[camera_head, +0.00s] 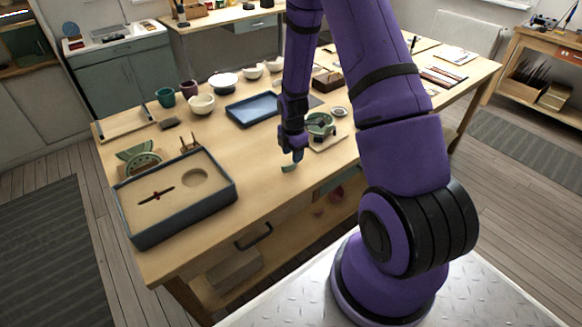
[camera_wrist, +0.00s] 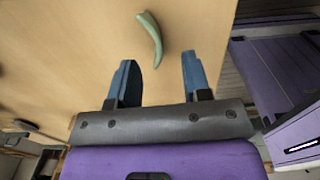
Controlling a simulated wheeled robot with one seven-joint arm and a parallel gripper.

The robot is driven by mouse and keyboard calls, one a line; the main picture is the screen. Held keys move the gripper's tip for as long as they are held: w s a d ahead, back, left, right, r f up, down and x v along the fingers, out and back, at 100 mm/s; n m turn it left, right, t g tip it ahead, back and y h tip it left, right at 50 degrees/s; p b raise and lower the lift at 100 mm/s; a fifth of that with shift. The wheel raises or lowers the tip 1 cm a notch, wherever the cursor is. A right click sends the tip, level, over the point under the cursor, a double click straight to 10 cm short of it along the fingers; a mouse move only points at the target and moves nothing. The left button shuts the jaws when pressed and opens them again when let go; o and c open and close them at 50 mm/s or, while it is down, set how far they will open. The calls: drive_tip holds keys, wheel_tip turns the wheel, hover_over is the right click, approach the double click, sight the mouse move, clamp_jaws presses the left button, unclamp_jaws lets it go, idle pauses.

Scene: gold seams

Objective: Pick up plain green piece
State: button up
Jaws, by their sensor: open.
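The plain green piece (camera_wrist: 151,35) is a small curved pale-green shard lying on the wooden table (camera_wrist: 60,50). In the wrist view it lies just beyond and between my gripper's (camera_wrist: 155,75) two blue fingers, which stand apart with nothing between them at their tips. In the head view my gripper (camera_head: 292,158) points down over the front part of the table, with the green piece (camera_head: 289,169) showing just below it. I cannot tell the exact height of the fingers above the table.
A dark-rimmed tray (camera_head: 205,213) stands at the left front. A green bowl-like object (camera_head: 320,122) is close right of my gripper, and a blue tray (camera_head: 253,110) lies behind. Cups and bowls (camera_head: 201,104) stand farther back. The table between the dark-rimmed tray and my gripper is clear.

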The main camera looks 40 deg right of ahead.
sight(291, 166)
drive_tip(key=shift+w+a+f, duration=0.1)
drive_tip(key=shift+w+f, duration=0.05)
drive_tip(key=shift+f, duration=1.25)
drive_tip(key=shift+w+f, duration=0.1)
drive_tip(key=shift+f, duration=1.3)
clamp_jaws()
